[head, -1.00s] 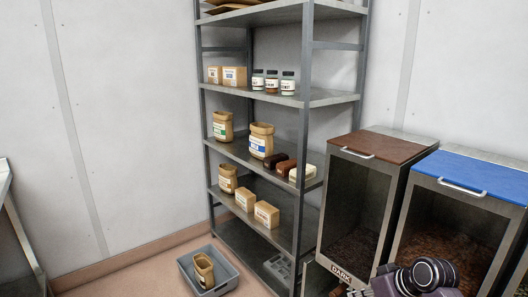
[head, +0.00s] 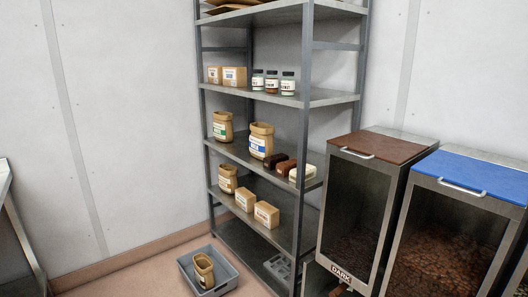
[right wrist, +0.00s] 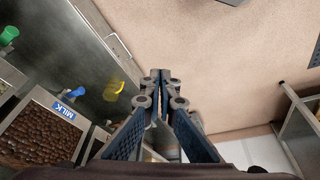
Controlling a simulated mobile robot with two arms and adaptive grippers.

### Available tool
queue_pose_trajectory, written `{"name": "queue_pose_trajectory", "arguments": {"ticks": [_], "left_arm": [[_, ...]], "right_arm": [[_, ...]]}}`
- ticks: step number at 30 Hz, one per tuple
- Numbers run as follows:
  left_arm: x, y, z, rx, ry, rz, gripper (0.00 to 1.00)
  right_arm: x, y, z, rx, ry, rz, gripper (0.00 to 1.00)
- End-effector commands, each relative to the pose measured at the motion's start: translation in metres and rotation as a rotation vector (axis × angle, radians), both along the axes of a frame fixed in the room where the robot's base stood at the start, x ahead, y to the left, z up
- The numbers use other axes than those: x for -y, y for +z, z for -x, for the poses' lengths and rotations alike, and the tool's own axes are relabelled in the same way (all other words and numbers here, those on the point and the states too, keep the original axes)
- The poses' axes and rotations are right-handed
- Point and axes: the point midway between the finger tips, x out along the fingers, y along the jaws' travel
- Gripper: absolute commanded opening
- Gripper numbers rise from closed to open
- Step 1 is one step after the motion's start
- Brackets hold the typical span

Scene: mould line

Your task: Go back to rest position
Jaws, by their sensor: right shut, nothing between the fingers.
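My right gripper (right wrist: 162,77) shows in the right wrist view, with its fingers together and nothing between them. It hangs over the open floor, apart from the counter at the left of that view. In the head view neither gripper shows now. My left gripper is in no frame.
A metal shelf rack (head: 305,130) holds bags, boxes, jars and blocks. A grey bin (head: 225,283) with a bag (head: 204,271) in it stands on the floor. Two bins, with a brown lid (head: 368,145) and a blue lid (head: 478,174), stand right. A MILK bin (right wrist: 64,110) shows in the wrist view.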

Motion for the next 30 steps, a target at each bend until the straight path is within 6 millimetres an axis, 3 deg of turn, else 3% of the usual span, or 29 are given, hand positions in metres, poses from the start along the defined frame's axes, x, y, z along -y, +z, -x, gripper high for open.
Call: {"name": "queue_pose_trajectory", "arguments": {"ticks": [1, 14, 17, 23, 30], "left_arm": [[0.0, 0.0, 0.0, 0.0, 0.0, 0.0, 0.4], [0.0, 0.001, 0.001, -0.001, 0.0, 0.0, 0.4], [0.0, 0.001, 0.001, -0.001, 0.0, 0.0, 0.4], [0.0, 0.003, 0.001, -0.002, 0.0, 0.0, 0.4], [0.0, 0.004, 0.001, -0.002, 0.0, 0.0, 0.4]], "right_arm": [[0.0, 0.003, 0.01, -0.006, -0.013, 0.003, 0.0], [-0.003, -0.089, -0.007, -0.044, -0.005, 0.005, 0.0], [-0.003, -0.119, -0.007, -0.058, -0.003, 0.007, 0.0], [-0.003, -0.205, 0.007, -0.095, 0.005, 0.01, 0.0], [0.004, -0.305, 0.053, -0.142, 0.014, 0.015, 0.0]]}}
